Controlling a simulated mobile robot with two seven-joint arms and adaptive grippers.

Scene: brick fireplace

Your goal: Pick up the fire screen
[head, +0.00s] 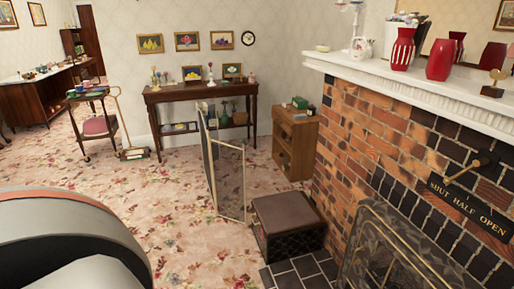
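A folding screen (231,180) with thin framed, see-through panels stands upright on the flowered carpet, left of the brick fireplace; it looks like the fire screen. Its right panel stands close behind a dark box-like stool, and the two overlap in the view. A dark, ornate panel with brass-coloured bars (385,250) stands at the fireplace opening, cut off by the bottom edge. I cannot tell whether it is part of the fireplace. Neither of my grippers is in view. Only a large, rounded grey and white part of mine fills the lower left.
The stool (288,220) has a brown top and stands beside the tiled hearth (302,272). A small wooden cabinet (296,143) and a long dark table (202,92) stand behind. The mantel (430,85) holds red vases. Open carpet (180,215) lies left of the screen.

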